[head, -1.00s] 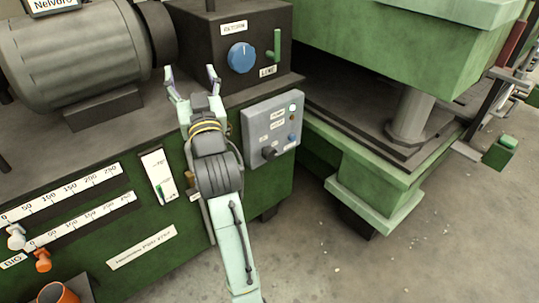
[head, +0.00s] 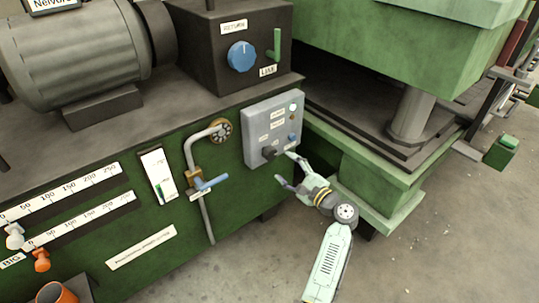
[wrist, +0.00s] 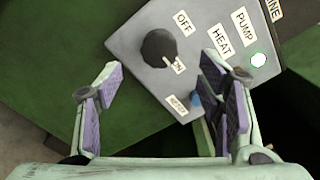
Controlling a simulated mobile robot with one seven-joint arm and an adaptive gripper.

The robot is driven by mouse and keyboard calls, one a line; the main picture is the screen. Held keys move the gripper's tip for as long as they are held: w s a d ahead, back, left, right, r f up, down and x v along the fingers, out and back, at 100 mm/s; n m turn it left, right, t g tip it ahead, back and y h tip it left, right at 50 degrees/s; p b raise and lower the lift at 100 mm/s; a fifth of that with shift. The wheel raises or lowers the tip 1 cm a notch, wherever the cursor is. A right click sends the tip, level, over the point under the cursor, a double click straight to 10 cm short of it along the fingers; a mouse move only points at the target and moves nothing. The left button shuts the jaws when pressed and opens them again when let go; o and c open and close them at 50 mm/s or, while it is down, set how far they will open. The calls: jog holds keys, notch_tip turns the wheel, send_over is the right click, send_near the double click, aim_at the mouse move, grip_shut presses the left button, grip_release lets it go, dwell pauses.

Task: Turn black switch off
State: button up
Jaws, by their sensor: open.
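The black switch (head: 269,153) is a round knob low on the grey control panel (head: 262,112). In the wrist view the black switch (wrist: 158,47) sits between an OFF label (wrist: 183,23) and an ON label (wrist: 179,66), and a pale mark on its edge is beside ON. My gripper (head: 285,169) is open and empty, just right of and below the switch. In the wrist view the fingertips of my gripper (wrist: 162,70) are spread, with the switch showing ahead between them. I see no contact with it.
A blue button (wrist: 196,100) and a lit lamp (wrist: 258,60) are on the same panel. A pipe with a blue valve handle (head: 211,183) is left of the panel. The green press base (head: 375,195) stands close on the right. Open floor lies in front.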

aim_at(272, 156)
jog(key=b+x, duration=0.3)
jog(key=x, duration=0.6)
jog(key=shift+w+a, duration=0.15)
jog(key=shift+a, duration=0.05)
jog(key=c, duration=1.1)
jog(key=shift+c, duration=0.2)
